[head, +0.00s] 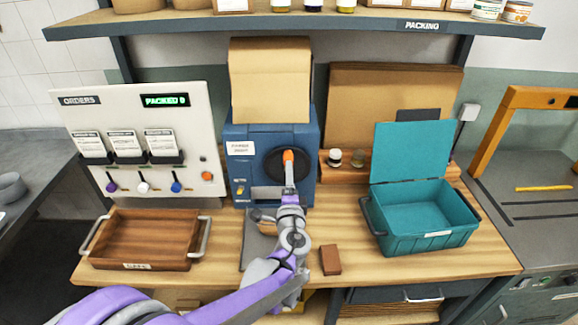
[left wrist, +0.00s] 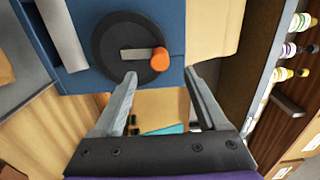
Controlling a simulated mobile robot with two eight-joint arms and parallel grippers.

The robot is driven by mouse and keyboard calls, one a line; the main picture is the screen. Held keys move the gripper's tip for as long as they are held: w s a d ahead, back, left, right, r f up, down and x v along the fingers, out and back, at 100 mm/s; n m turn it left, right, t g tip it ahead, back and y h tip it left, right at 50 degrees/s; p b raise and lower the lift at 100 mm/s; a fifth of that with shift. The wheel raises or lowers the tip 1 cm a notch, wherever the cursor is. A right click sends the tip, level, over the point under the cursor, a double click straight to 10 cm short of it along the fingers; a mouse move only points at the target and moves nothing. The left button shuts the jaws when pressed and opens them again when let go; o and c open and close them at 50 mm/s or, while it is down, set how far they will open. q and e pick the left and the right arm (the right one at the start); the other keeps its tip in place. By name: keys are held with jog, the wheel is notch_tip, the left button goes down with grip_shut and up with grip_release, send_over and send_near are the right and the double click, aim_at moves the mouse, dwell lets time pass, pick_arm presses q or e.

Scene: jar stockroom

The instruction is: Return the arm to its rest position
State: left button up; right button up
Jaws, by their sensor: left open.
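My left arm comes in from the lower left of the head view and reaches up over the wooden bench. Its gripper (head: 289,186) is in front of the blue machine (head: 243,142), at the black round dial (head: 273,164) with an orange knob (head: 288,156). In the left wrist view the two fingers of the gripper (left wrist: 160,78) are spread with nothing between them. The orange knob (left wrist: 160,60) shows just beyond and between the tips on the dial (left wrist: 112,47); I cannot tell whether they touch. My right gripper is not in view.
A wooden tray (head: 182,258) stands at left, an open teal crate (head: 430,239) at right. A brown block (head: 330,260) lies between. Two small jars (head: 335,158) stand behind. The orders panel (head: 140,105) reads "PACKED 0". A packing shelf (head: 360,25) spans above.

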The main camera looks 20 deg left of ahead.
pick_arm(q)
jog(key=shift+s+d, duration=0.1)
jog(key=shift+s, duration=0.15)
